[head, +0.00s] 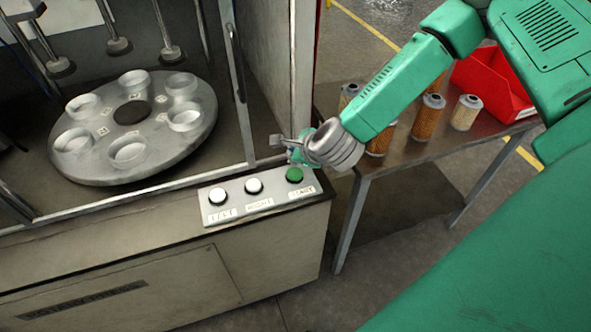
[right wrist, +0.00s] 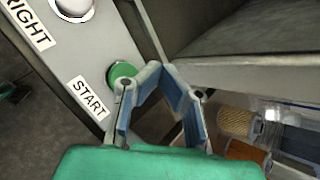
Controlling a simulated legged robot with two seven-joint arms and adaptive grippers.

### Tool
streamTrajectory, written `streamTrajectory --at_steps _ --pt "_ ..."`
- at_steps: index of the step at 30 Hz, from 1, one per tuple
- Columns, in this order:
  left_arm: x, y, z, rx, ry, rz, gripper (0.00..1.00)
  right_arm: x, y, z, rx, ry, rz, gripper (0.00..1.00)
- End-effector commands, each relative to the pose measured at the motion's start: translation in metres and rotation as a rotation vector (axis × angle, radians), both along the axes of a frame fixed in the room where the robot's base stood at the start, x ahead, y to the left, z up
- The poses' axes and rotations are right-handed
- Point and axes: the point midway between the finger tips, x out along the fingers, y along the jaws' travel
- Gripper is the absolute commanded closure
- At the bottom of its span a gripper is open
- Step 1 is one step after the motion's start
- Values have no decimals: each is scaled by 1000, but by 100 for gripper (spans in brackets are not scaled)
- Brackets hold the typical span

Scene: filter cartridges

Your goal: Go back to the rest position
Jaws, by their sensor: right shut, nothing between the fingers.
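My right gripper (head: 281,141) is shut and empty, above the right end of the machine's button panel (head: 233,201). It is just beside the green START button (head: 294,174). In the right wrist view its fingertips (right wrist: 162,69) meet to the right of the green button (right wrist: 121,74); I cannot tell whether they touch it. Two white buttons (head: 218,195) (head: 254,186) sit left of the green one. My left gripper is not in view.
The machine's round plate (head: 133,169) with several cups stands behind a framed opening at left. A table (head: 398,154) at right holds several filter cartridges (head: 466,112) and a red bin (head: 492,83), under and beside my right arm. Floor shows in front of the table.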

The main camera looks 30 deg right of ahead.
Motion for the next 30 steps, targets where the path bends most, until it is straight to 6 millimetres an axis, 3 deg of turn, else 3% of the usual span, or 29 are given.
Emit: streamTrajectory --at_steps 14,17,19,23,25,30 --pt "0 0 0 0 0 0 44 0 0 0 0 0 2 100" --pt "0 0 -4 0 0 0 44 -7 7 -9 -30 16 55 100" --pt "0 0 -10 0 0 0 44 -20 22 -26 -88 46 160 100" --pt "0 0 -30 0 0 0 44 -73 58 -79 -299 137 535 100" --pt "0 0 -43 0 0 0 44 -114 72 -113 -444 195 813 100" --pt "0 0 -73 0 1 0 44 -215 71 -174 -764 302 1509 100"
